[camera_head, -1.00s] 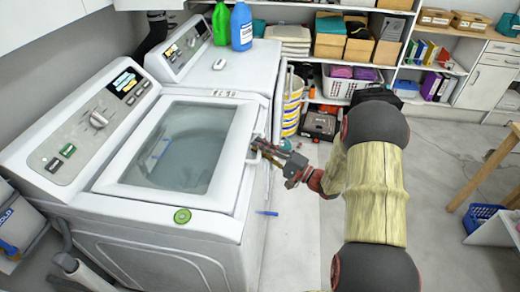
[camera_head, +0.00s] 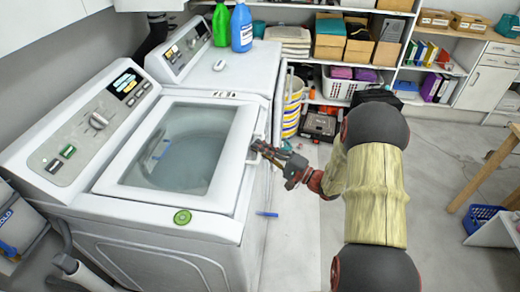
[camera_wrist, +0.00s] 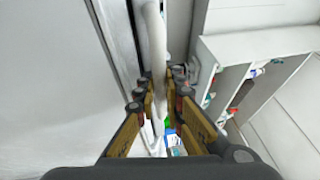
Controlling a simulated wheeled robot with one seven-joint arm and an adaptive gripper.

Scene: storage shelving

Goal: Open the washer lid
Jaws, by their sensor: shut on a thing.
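The front washer (camera_head: 160,255) is white, and its lid (camera_head: 150,195) has a large glass window (camera_head: 175,150). The lid lies flat, or nearly so, on the washer's top. Its white handle (camera_head: 252,150) sticks out at the right edge. My gripper (camera_head: 262,150) reaches in from the right at this handle. In the wrist view the white handle (camera_wrist: 154,50) runs between the two fingers of my gripper (camera_wrist: 166,85), and they are shut on it. The exact contact at the fingertips is hard to see.
A second white machine (camera_head: 235,75) stands behind, with green (camera_head: 221,24) and blue (camera_head: 241,27) bottles on it. A striped bucket (camera_head: 292,105) is near its right side. A shelf with boxes and a white basket (camera_head: 345,88) stands at the back. Floor at right is mostly clear.

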